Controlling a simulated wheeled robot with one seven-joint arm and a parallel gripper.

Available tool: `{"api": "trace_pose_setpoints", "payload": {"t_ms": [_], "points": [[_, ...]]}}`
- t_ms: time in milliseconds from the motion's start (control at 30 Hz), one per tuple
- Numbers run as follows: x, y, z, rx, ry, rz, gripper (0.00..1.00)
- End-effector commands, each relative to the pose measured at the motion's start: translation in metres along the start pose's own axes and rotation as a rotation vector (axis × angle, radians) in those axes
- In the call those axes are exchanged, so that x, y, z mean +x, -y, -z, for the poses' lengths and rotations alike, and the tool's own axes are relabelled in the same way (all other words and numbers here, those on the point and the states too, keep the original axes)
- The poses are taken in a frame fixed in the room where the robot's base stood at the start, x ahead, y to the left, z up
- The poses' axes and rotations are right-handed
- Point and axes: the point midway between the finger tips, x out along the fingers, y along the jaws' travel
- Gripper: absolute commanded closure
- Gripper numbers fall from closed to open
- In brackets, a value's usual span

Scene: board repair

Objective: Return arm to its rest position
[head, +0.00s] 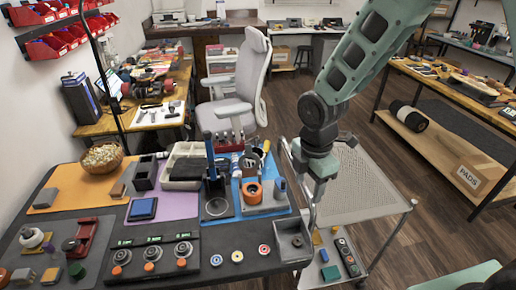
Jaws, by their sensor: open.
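My green arm (358,45) reaches in from the top right. My gripper (312,215) points down at the right edge of the black worktable (215,275). In the picture it lies just right of a small grey open bin (293,238) and in front of the mesh cart. I see no object between its fingers, which are small and seen edge-on. I cannot tell its exact height above the table or cart.
The worktable holds dials (152,253), an orange tape roll (252,192), a blue pad (143,208) and a bowl (102,157). A wire mesh cart (355,180) stands right of it. A grey chair (240,85) stands behind.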

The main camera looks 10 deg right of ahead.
Motion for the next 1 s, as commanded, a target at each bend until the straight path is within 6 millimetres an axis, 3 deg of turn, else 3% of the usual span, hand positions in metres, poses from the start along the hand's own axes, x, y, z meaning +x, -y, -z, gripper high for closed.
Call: {"api": "trace_pose_setpoints", "payload": {"t_ms": [133,267,500,700,833,1000], "points": [[-0.009,0.005,0.009,0.048,-0.004,-0.004,0.46],[-0.037,0.029,0.036,0.232,-0.018,-0.01,0.46],[-0.093,0.111,0.092,0.749,-0.047,-0.001,0.46],[-0.111,0.163,0.11,1.057,-0.053,0.013,0.46],[-0.114,0.176,0.113,1.142,-0.054,0.017,0.46],[-0.115,0.178,0.113,1.16,-0.053,0.02,0.46]]}}
